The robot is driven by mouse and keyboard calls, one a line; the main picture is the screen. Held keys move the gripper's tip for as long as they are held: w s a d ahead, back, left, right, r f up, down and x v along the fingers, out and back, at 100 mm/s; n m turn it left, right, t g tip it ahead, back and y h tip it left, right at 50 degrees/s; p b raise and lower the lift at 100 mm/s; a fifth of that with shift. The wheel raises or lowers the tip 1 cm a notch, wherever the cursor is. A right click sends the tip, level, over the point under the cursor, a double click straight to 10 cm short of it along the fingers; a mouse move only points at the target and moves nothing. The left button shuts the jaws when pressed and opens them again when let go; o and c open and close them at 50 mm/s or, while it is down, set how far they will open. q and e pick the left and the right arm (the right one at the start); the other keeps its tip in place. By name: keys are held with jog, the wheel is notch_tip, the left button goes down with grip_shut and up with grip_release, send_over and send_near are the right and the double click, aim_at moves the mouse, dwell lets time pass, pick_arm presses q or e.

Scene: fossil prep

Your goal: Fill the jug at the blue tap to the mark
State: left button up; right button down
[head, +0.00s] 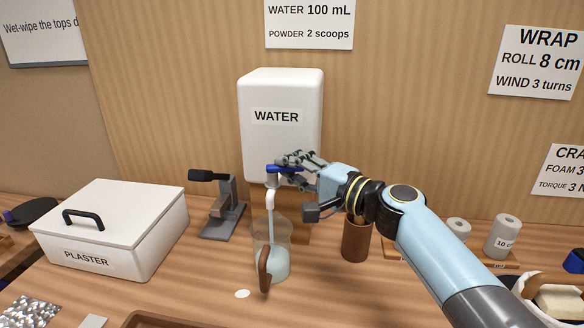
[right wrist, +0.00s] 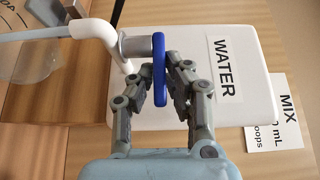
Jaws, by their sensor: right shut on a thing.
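The clear jug (head: 285,238) with a brown handle stands on the table under the spout. A pale stream runs from the spout into the jug, and pale water (head: 278,266) covers its lower part. I cannot make out the mark. My right gripper (head: 285,163) is shut on the lever; the right wrist view shows its fingers (right wrist: 162,80) on both sides of the blue lever (right wrist: 159,60). My left gripper is not in view.
A white plaster box (head: 150,235) stands at the left, with a grey stand (head: 223,212) between it and the jug. A brown cup (head: 355,242) is right of the jug, below my right arm. White rolls (head: 502,236) stand further right. A white disc (head: 242,294) lies in front.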

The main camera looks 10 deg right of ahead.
jog(key=shift+s+a+m+t+h, duration=0.15)
jog(key=shift+s+m+t+h, duration=0.2)
jog(key=shift+m+t+h, duration=0.55)
jog(key=shift+s+m+h+p, duration=0.1)
jog(key=shift+m+h+p, duration=0.3)
jog(key=shift+h, duration=0.7)
jog(key=c, duration=1.4)
grip_release()
jog(key=shift+o, duration=0.2)
jog(key=v, duration=1.2)
jog(key=shift+f, duration=0.15)
